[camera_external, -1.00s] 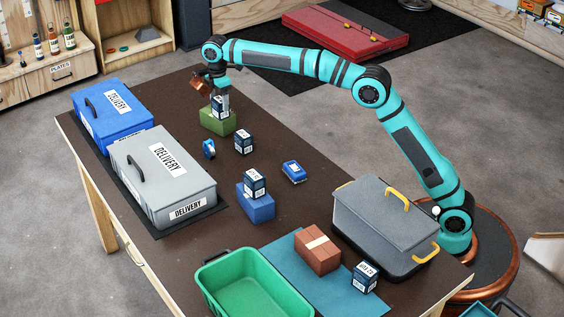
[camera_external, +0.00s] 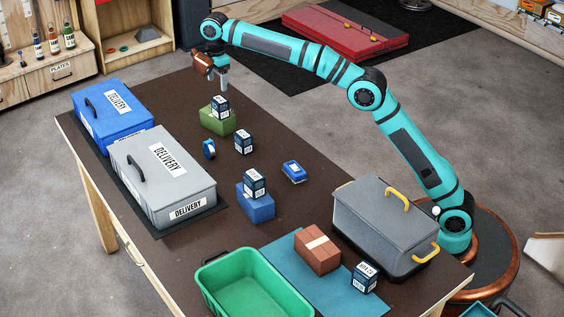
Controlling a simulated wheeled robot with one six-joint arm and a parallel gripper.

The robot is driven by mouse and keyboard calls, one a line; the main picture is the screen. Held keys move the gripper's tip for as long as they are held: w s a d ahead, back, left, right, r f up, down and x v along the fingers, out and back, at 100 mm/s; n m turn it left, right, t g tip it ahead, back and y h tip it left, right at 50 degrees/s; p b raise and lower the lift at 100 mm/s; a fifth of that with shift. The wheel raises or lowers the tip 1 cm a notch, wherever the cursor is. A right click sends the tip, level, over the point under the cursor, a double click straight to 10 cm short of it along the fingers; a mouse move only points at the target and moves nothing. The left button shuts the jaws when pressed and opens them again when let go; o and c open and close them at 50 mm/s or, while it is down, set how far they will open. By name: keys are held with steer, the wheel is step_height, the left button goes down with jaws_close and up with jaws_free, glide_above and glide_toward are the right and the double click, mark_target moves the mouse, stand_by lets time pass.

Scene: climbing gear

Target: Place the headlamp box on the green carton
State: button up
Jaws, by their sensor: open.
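The green carton (camera_external: 216,122) stands on the dark table near its far end. A small dark blue box with white labels (camera_external: 220,106) sits on top of it; I take it for the headlamp box, though its print is too small to read. My gripper (camera_external: 223,84) is open and empty, pointing down above this box and apart from it. Similar labelled boxes stand on the table (camera_external: 243,141), on a blue carton (camera_external: 255,183) and on a teal mat (camera_external: 365,277).
The blue carton (camera_external: 258,208) stands mid-table. Grey (camera_external: 165,170) and blue (camera_external: 110,110) delivery cases line the left side. A blue tape roll (camera_external: 208,149) and a small blue item (camera_external: 294,172) lie nearby. A green bin (camera_external: 212,275), brown carton (camera_external: 318,262) and grey case (camera_external: 380,222) stand in front.

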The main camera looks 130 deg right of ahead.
steer(key=w+a+r+t+h, duration=0.15)
steer(key=a+r, duration=0.35)
steer(key=a, duration=0.5)
steer(key=w+a+r+t+h, duration=0.1)
steer(key=w+a+r+t, duration=0.2)
steer(key=a, duration=0.8)
steer(key=w+a+r+h, duration=0.1)
steer(key=w+a+r, duration=0.1)
steer(key=a+r, duration=0.6)
steer(key=s+a+r+t, duration=0.1)
steer(key=s+a+t, duration=0.15)
steer(key=a, duration=0.95)
steer(key=s+a+t, duration=0.2)
steer(key=s+a, duration=0.2)
steer(key=a, duration=0.7)
steer(key=s+a+f+t+y, duration=0.2)
steer(key=s+a+f+t, duration=0.2)
steer(key=s+a, duration=0.7)
steer(key=s+a+f+t+y, duration=0.1)
steer(key=s+a+f+t, duration=0.3)
steer(key=s+a, duration=0.7)
steer(key=shift+s+a+f+y, duration=0.15)
steer(key=shift+s+f+y, duration=0.25)
steer(key=shift+s, duration=0.3)
